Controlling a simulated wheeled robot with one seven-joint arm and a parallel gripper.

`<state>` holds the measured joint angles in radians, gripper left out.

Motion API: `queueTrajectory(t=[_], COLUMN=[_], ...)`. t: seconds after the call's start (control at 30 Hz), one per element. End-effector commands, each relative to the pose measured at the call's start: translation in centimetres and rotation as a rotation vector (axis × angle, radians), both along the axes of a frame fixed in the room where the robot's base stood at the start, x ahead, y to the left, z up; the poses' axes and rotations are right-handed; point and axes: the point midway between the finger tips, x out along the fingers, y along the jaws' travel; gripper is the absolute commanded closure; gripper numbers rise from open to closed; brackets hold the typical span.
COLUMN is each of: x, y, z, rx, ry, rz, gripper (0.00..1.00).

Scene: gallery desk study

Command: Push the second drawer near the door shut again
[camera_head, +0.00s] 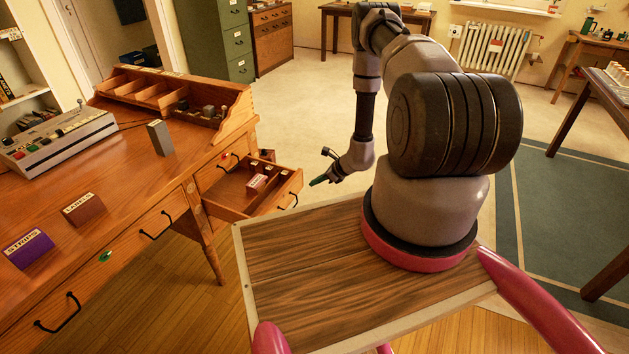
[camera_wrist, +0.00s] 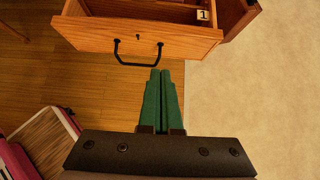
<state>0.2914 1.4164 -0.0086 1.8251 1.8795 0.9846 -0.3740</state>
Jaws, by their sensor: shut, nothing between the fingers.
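An open wooden drawer (camera_head: 240,207) sticks out of the desk's far end, with dividers and a red-and-white box (camera_head: 257,184) inside. Its front (camera_wrist: 175,42) and black handle (camera_wrist: 137,60) show in the wrist view. My gripper (camera_head: 318,181) has green fingers, closed together and empty, to the right of the drawer front in the head view.
A darker brown piece (camera_wrist: 237,20) juts out beside the drawer in the wrist view. The wooden desk (camera_head: 120,190) bears a grey console (camera_head: 58,140) and an upright grey block (camera_head: 160,138). Pale floor (camera_head: 300,100) is clear beyond the drawer; a green cabinet (camera_head: 222,38) stands behind.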

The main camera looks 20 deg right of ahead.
Motion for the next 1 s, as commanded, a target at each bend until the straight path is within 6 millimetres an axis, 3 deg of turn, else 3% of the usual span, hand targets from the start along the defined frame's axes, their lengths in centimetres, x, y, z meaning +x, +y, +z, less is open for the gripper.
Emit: queueTrajectory(t=[0.3, 0.6, 1.0], x=[3.4, 5.9, 6.2], y=[3.5, 6.0, 6.2], z=[-4.9, -4.7, -4.7], rx=[-0.001, 0.001, 0.000], ry=[0.000, -0.001, 0.000], rz=[0.002, 0.001, 0.001], gripper=[1.00, 1.00, 1.00])
